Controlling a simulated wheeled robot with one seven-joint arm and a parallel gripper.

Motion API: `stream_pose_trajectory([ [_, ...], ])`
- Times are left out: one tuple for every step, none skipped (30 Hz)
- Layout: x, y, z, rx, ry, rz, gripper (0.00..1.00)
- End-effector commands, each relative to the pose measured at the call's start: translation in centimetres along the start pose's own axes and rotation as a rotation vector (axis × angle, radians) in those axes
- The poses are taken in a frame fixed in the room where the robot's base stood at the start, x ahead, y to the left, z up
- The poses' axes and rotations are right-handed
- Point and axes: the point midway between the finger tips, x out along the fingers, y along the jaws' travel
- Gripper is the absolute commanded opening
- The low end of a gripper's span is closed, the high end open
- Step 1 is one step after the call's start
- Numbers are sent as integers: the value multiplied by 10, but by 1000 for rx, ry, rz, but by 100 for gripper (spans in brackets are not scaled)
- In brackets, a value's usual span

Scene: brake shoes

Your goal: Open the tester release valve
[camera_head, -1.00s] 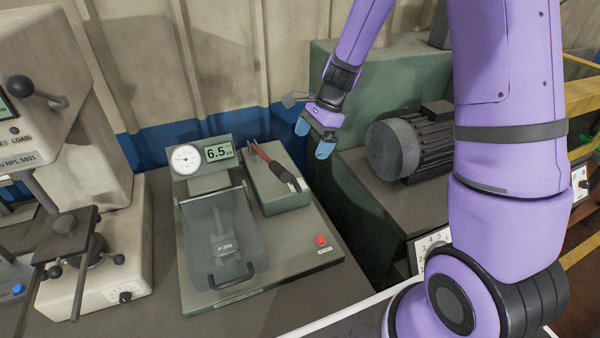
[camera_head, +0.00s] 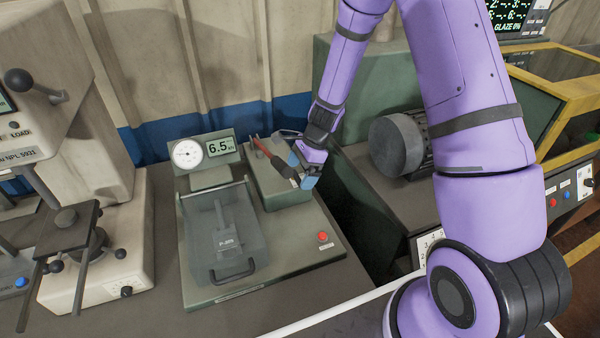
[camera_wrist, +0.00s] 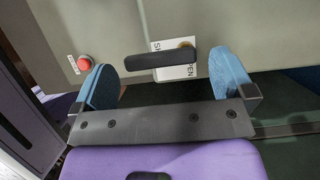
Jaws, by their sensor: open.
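The tester release valve shows in the wrist view as a black lever (camera_wrist: 160,58) on a brass-coloured pivot, over a white plate (camera_wrist: 178,72) lettered SHUT and OPEN, partly covered by the lever. The lever points left, toward the red button. My gripper (camera_wrist: 164,76) is open, with one blue finger on each side of the lever's line and nothing held. In the head view my gripper (camera_head: 306,167) is at the right end of the green block (camera_head: 268,186), beside a red-and-black handle (camera_head: 274,160). It partly hides the valve area there. I cannot tell if a finger touches anything.
The tester base (camera_head: 295,258) carries a clear guarded chamber (camera_head: 218,235), a round gauge (camera_head: 187,153), a display reading 6.5 (camera_head: 220,146) and a red button (camera_head: 323,237). A grey motor (camera_head: 399,143) stands right of the gap. A press (camera_head: 75,240) stands left.

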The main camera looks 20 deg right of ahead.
Motion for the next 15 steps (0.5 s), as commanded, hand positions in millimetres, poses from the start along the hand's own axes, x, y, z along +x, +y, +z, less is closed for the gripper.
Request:
stream_pose_trajectory([
  [4,0,0,0,0,1,100],
  [5,0,0,0,0,1,100],
  [6,0,0,0,0,1,100],
  [7,0,0,0,0,1,100],
  [7,0,0,0,0,0,100],
  [8,0,0,0,0,0,100],
  [8,0,0,0,0,0,100],
  [8,0,0,0,0,0,100],
  [8,0,0,0,0,0,100],
  [8,0,0,0,0,0,100],
  [8,0,0,0,0,0,100],
  [7,0,0,0,0,0,100],
  [7,0,0,0,0,0,93],
  [7,0,0,0,0,0,86],
  [7,0,0,0,0,0,77],
])
